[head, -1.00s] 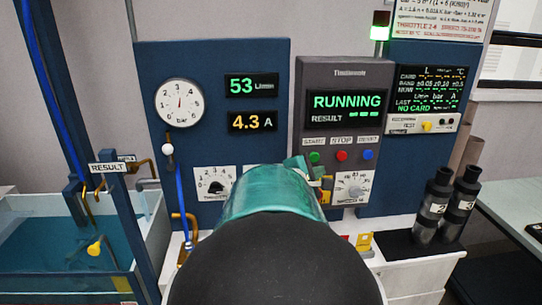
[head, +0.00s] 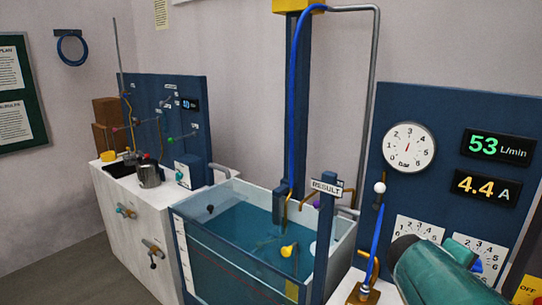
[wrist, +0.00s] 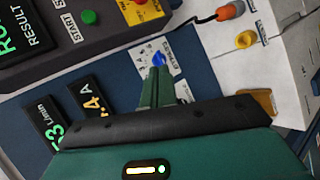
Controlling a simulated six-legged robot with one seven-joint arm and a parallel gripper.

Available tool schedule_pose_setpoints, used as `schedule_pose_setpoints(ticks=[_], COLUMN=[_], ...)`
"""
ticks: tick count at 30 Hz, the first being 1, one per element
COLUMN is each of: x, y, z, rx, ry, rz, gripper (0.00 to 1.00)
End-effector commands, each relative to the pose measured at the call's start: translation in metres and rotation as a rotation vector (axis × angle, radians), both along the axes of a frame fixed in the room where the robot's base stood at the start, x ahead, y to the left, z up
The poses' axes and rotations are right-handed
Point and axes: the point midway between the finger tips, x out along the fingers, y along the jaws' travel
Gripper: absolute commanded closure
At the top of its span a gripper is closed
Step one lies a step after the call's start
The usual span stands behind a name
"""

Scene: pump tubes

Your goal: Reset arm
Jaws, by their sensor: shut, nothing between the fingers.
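My gripper (wrist: 157,78) shows in the wrist view with its green fingers together and nothing between them. Its tips are close in front of a white dial plate with a blue knob (wrist: 158,60); I cannot tell whether they touch it. In the head view my green and black arm enters at the bottom right, before the blue pump panel (head: 455,120). The panel's displays read 53 L/min (head: 497,146) and 4.4 A (head: 486,187).
A glass water tank (head: 240,245) stands left of the panel, with a RESULT sign post (head: 326,230) at its corner. A white bench (head: 125,225) with a second blue board (head: 165,110) is further left. An orange plug (wrist: 230,10) is near the dial.

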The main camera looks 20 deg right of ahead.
Motion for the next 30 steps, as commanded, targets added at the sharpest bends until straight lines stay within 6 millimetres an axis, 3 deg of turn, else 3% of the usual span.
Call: schedule_pose_setpoints(ticks=[3, 9, 15, 18, 22, 30], x=[0.031, 0.063, 0.068, 0.063, 0.058, 0.058], y=[0.064, 0.182, 0.301, 0.341, 0.363, 0.365], z=[-0.010, -0.029, -0.037, -0.037, -0.037, -0.037], rx=[0.143, 0.450, 0.787, 0.907, 0.982, 0.988], ry=[-0.148, -0.340, -0.443, -0.458, -0.465, -0.466], rz=[0.043, 0.119, 0.201, 0.227, 0.237, 0.237], gripper=[1.00, 1.00, 1.00, 1.00, 1.00, 1.00])
